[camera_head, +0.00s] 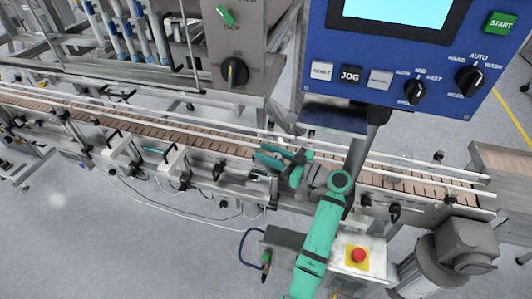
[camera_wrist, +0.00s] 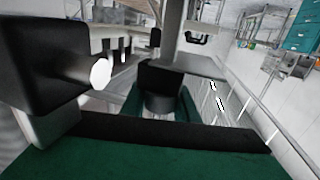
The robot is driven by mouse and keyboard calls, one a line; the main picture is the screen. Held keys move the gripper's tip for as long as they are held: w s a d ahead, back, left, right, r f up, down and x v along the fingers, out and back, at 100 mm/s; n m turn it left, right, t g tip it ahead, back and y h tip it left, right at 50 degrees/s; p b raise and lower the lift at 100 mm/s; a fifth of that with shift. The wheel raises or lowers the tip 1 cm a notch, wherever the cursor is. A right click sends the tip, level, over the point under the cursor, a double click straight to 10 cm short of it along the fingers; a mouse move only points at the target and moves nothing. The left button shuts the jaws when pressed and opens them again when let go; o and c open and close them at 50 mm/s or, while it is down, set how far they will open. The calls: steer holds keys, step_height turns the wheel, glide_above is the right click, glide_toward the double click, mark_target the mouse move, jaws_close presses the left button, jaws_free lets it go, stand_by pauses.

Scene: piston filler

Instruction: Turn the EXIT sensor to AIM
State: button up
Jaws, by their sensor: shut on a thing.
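My gripper (camera_head: 273,156) is at the near rail of the conveyor, below the blue control panel, with its green fingers pointing left. In the wrist view, a black block (camera_wrist: 160,76) on a short grey round stem stands between the green fingers, and my gripper is shut on it. It appears to be the EXIT sensor, but no label or AIM mark is readable. A larger black block (camera_wrist: 40,55) with a white round face stands close at the left on a grey post. In the head view, my fingers hide the held part.
The conveyor (camera_head: 205,131) runs across the view with rails and brackets. The blue panel (camera_head: 345,92) hangs above and right of my gripper. A box with a red emergency button (camera_head: 358,255) and a grey motor (camera_head: 465,245) are at lower right. Open floor (camera_head: 110,245) lies at lower left.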

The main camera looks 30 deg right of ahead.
steer(key=o, duration=1.1)
steer(key=shift+c, duration=0.2)
steer(key=v, duration=0.7)
steer(key=shift+s+d, duration=0.2)
steer(key=shift+f, duration=0.1)
